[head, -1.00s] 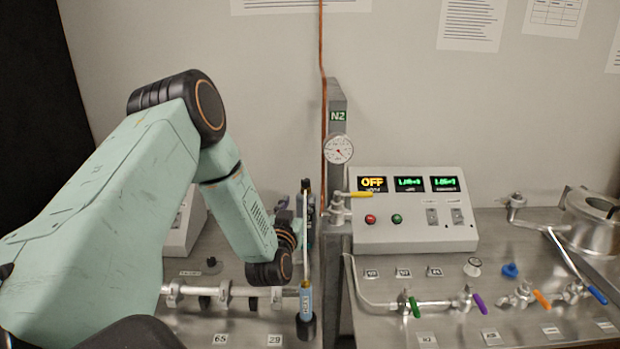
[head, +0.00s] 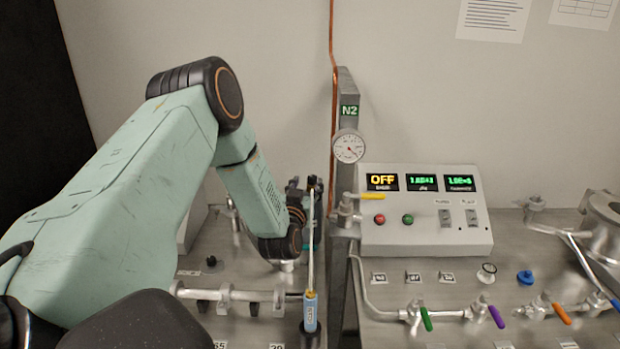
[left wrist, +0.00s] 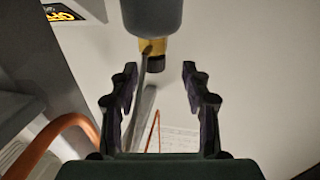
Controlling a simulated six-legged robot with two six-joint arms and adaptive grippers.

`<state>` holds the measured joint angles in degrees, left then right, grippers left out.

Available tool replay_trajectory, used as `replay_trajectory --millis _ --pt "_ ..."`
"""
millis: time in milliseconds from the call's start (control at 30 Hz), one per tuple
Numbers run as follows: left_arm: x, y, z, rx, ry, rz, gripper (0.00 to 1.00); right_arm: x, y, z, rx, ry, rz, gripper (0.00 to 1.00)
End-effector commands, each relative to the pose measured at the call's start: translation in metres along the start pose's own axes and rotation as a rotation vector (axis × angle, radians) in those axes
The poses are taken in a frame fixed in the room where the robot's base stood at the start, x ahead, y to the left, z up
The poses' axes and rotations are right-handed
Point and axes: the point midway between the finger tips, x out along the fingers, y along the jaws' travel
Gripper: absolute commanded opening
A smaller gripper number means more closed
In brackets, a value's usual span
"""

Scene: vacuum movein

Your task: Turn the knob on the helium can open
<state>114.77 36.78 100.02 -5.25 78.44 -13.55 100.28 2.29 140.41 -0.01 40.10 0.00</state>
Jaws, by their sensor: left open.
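In the left wrist view, where the scene shows upside down, a grey rounded cylinder (left wrist: 153,15) with a brass neck (left wrist: 152,45) and a small dark end piece (left wrist: 155,62) looks like the helium can with its knob. My left gripper (left wrist: 160,72) is open; the dark end piece lies between its fingertips with gaps on both sides. In the head view my left gripper (head: 302,192) is small, dark and partly hidden behind a thin upright rod. My right gripper is not in view.
A grey N2 post (head: 347,95) with a round gauge (head: 349,147) stands just right of my gripper, alongside a copper tube (head: 332,75). A control box (head: 425,235) and several coloured valves, including a green one (head: 426,319), stand to the right.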

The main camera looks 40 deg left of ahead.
Motion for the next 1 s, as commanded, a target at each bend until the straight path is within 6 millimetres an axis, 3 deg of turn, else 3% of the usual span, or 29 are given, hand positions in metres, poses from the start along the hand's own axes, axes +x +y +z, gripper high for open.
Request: replay_trajectory --millis 300,700,1000 --pt "0.035 0.001 0.0 0.001 0.002 0.0 0.48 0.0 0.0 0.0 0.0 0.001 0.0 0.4" --pt "0.043 0.001 0.0 0.0 0.0 0.001 0.47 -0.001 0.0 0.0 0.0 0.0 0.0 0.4" --pt "0.042 0.001 0.0 0.0 0.0 0.001 0.21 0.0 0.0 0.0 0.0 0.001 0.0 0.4"
